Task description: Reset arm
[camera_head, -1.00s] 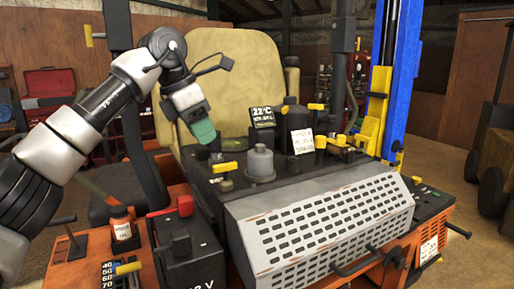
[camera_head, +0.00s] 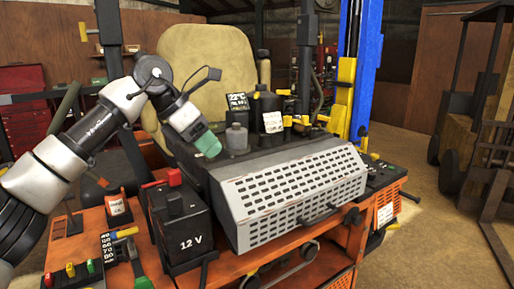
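My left arm comes in from the left in the head view. Its gripper (camera_head: 207,143), with green at the tip, points down and right in front of the tan seat (camera_head: 212,62), near the back left of the black console. I cannot tell whether its fingers are open or shut. It appears to hold nothing. My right gripper is not in view.
A blue post (camera_head: 367,70) with yellow parts stands behind the mower. A forklift (camera_head: 470,130) stands at the right. Open floor (camera_head: 425,215) lies between them. Levers (camera_head: 70,270) and a red cabinet (camera_head: 28,105) are at the left.

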